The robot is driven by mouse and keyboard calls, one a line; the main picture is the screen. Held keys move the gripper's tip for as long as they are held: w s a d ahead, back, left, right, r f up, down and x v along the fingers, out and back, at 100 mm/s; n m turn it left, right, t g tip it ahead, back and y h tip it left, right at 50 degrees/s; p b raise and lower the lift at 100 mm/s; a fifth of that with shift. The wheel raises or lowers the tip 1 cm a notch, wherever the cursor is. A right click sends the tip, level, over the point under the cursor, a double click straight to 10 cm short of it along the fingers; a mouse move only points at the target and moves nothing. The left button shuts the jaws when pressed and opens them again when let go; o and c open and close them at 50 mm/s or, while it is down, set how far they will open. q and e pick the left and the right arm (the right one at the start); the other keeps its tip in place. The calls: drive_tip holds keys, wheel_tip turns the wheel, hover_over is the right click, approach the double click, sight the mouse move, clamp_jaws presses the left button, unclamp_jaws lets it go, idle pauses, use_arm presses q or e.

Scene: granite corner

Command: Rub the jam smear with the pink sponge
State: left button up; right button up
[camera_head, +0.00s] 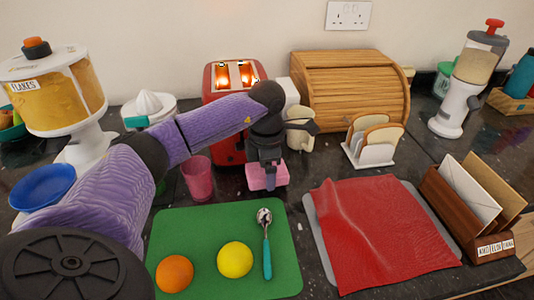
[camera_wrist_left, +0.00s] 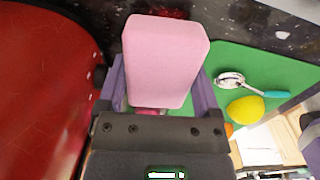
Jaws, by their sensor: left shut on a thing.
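The pink sponge (camera_head: 267,177) is held in my left gripper (camera_head: 268,162), just in front of the red toaster and behind the green mat. In the left wrist view the sponge (camera_wrist_left: 165,60) is a pale pink block between the two fingers of the gripper (camera_wrist_left: 163,92). In the head view the sponge is low, over or on the dark granite counter; I cannot tell whether it touches. I cannot make out the jam smear in either view; the sponge or arm may hide it. My right gripper is not in view.
The red toaster (camera_head: 220,82) stands close behind the gripper. A pink tumbler (camera_head: 198,180) is just left of it. The green mat (camera_head: 200,222) bears an orange, a lemon and a spoon. A red cloth (camera_head: 385,235) lies to the right, with a toast rack (camera_head: 372,150) behind.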

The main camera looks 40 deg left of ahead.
sight(286, 173)
use_arm(q)
drive_tip(key=shift+f, duration=0.5)
drive_tip(key=shift+f+b, duration=0.15)
drive_tip(key=shift+b, duration=0.2)
drive_tip(key=shift+f, duration=0.25)
drive_tip(key=w+d, duration=0.2)
drive_tip(key=shift+w+r+b, duration=0.1)
drive_tip(key=shift+w+b, duration=0.2)
drive_tip(key=shift+b, duration=0.05)
drive_tip(key=shift+w+d, duration=0.3)
